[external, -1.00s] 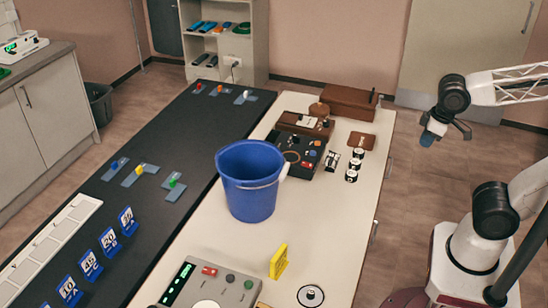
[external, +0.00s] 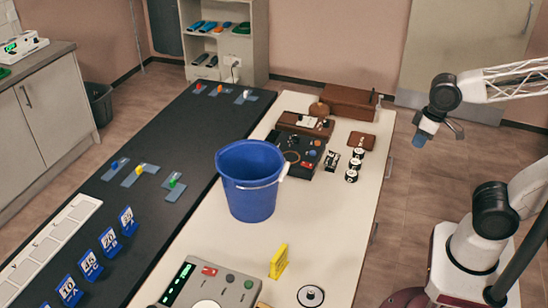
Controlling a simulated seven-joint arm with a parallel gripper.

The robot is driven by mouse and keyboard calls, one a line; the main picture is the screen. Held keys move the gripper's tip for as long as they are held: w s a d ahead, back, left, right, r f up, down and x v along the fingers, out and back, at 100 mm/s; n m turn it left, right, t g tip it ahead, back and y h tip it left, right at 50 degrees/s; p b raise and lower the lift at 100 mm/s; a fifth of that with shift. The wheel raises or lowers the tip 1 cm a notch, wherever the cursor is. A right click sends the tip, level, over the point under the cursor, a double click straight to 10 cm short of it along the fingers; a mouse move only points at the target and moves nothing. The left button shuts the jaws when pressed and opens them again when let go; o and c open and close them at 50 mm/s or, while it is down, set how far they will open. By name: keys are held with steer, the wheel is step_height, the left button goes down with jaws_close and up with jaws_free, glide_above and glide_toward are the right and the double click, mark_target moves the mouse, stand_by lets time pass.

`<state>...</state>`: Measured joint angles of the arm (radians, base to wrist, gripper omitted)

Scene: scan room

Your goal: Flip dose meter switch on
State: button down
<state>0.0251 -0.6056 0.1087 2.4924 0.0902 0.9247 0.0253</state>
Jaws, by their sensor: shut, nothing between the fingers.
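A grey device (external: 232,284) with a dark panel, green lit digits, a red switch (external: 209,271) and round knobs stands at the front of the white table. It may be the dose meter, but I cannot read a label. Its lower part is cut off by the picture edge, and I cannot tell the switch position. My gripper (external: 437,136) is shut and empty, in the air to the right of the table's far half. It is well apart from the grey device.
A blue bucket (external: 249,190) stands mid-table, with a yellow sign (external: 278,262) and a round disc (external: 310,296) nearer the front. A black control box (external: 302,154), small cylinders (external: 353,165) and brown cases (external: 348,101) are behind. The table's right strip is mostly clear.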

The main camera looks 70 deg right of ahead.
steer(key=w+a+f+m+y, duration=0.2)
steer(key=w+m+y, duration=0.15)
steer(key=w, duration=0.55)
steer(key=m+t+y, duration=0.2)
steer(key=m+t, duration=0.4)
steer(key=m, duration=0.8)
glide_above(308, 165)
steer(key=s, duration=0.1)
step_height(308, 165, down, 11)
steer(key=shift+s+d, duration=0.15)
steer(key=shift+s, duration=0.05)
steer(key=shift+f+n, duration=0.15)
steer(key=shift+n, duration=0.1)
steer(key=shift+w+f, duration=0.2)
steer(key=shift+f, duration=1.2)
steer(key=shift+w+f, duration=0.2)
steer(key=shift+f, duration=1.2)
steer(key=shift+w+f, duration=0.2)
steer(key=shift+f, duration=1.2)
steer(key=shift+f, duration=0.6)
steer(key=shift+r, duration=0.6)
